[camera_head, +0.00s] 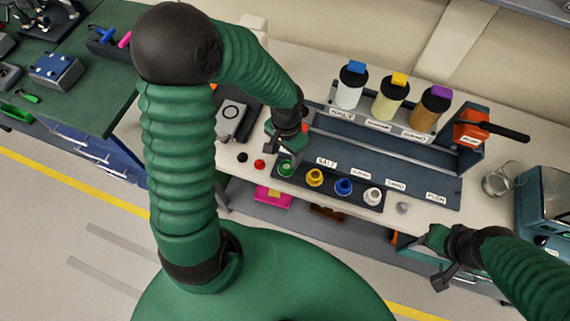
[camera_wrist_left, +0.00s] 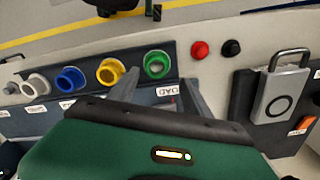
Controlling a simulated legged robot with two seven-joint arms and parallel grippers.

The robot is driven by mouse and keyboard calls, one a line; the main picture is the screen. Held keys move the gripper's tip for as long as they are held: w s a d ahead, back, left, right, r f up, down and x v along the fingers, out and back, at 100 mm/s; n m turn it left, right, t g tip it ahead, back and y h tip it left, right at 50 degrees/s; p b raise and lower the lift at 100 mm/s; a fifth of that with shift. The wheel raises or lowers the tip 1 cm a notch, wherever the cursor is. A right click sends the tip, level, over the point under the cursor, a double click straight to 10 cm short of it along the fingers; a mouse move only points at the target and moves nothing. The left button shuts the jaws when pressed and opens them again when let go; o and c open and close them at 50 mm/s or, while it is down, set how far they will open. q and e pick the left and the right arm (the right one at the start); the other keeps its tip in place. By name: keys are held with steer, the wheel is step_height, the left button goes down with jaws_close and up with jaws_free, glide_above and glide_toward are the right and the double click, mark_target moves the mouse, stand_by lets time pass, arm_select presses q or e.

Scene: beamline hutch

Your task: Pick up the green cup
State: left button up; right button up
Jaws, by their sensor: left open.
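The green cup (camera_head: 286,169) sits at the left end of a row of cups in the dark rack on the bench. It also shows in the left wrist view (camera_wrist_left: 156,65), upright with its open top visible. My left gripper (camera_head: 284,152) is open just above the cup. In the left wrist view its two fingers (camera_wrist_left: 160,80) stand apart at either side of the cup's near side; I cannot tell if they touch it. My right gripper (camera_head: 438,258) is low at the bench's front edge, far from the cup, and its jaw state is unclear.
Yellow (camera_head: 314,177), blue (camera_head: 343,186) and white (camera_head: 373,196) cups stand right of the green cup. Bottles (camera_head: 388,98) stand on a shelf behind. A red button (camera_wrist_left: 200,50), a black button (camera_wrist_left: 232,47) and a padlock-shaped device (camera_wrist_left: 282,92) lie beside the rack.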

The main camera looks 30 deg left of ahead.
mark_target(285, 166)
arm_select(q)
steer(key=f, duration=0.1)
steer(key=d+f, duration=0.2)
steer(key=f, duration=0.1)
steer(key=shift+s, duration=0.3)
steer(key=shift+w+a+f, duration=0.2)
steer(key=shift+a+f, duration=0.05)
steer(key=shift+a, duration=0.3)
steer(key=shift+a+f, duration=0.1)
steer(key=shift+a, duration=0.35)
steer(key=c, duration=0.4)
steer(key=shift+c, duration=1.1)
steer(key=shift+d, duration=0.15)
steer(key=shift+c, duration=1.2)
steer(key=shift+d, duration=0.4)
jaws_close()
steer(key=shift+d+r, duration=0.1)
steer(key=shift+r, duration=0.1)
arm_select(e)
steer(key=shift+s+d+f, duration=0.1)
steer(key=shift+s+d, duration=0.05)
steer(key=shift+d, duration=0.35)
steer(key=shift+s+d+f, duration=0.1)
steer(key=shift+s+d, duration=0.05)
steer(key=shift+d, duration=0.3)
